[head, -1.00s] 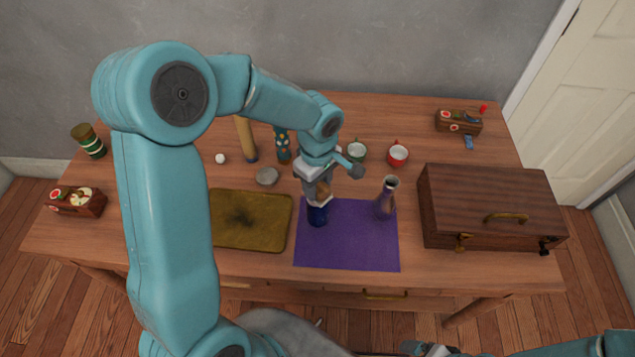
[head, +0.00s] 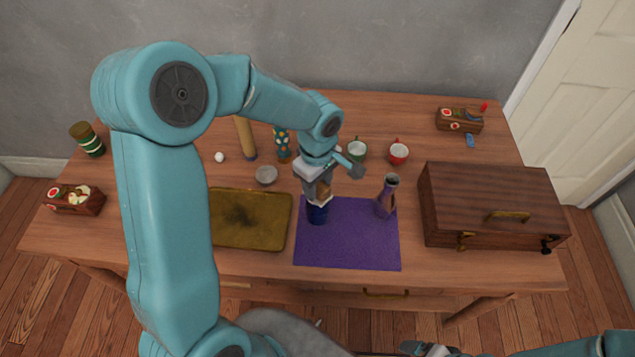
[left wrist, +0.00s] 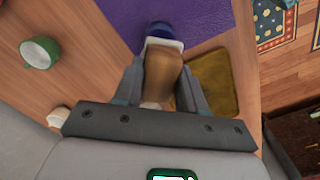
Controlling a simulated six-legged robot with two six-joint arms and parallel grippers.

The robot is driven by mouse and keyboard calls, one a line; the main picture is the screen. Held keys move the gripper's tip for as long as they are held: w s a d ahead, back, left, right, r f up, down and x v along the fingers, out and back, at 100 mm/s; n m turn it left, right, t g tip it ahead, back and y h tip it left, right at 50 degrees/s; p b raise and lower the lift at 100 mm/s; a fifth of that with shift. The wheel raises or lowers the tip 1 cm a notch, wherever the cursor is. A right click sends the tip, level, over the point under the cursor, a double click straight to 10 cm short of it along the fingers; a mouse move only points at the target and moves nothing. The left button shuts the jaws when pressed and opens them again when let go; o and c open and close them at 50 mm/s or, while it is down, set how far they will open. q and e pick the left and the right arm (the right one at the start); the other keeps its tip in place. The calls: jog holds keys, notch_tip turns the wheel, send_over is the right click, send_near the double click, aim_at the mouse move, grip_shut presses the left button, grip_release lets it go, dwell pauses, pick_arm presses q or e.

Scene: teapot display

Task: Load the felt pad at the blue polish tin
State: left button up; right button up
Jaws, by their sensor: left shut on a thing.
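My left gripper (head: 319,190) is shut on the felt pad's brown wooden handle (left wrist: 160,75), which lies between the fingers in the left wrist view. A pale band, perhaps the felt, shows at the handle's lower end. Directly below it is the dark blue polish tin (head: 317,214), at the upper left corner of the purple mat (head: 350,245). The tin also shows past the handle in the left wrist view (left wrist: 166,29). Pad and tin look touching or nearly so; the contact is hidden. My right gripper (head: 430,348) is only partly visible at the bottom edge, its jaws unclear.
A purple vase (head: 386,197) stands on the mat's right side. A brass-coloured tray (head: 250,220) lies left of the mat, and a large wooden case (head: 490,205) stands right. Green (head: 356,150) and red (head: 398,153) cups are behind. The mat's front is clear.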

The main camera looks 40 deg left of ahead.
pick_arm(q)
jog(key=shift+f+b, duration=0.1)
jog(key=shift+b, duration=0.2)
dwell(1.1)
jog(key=shift+r+p, duration=0.6)
jog(key=shift+r, duration=0.35)
jog(key=shift+r+p, duration=1.55)
jog(key=shift+r, duration=1.15)
jog(key=shift+f, duration=0.1)
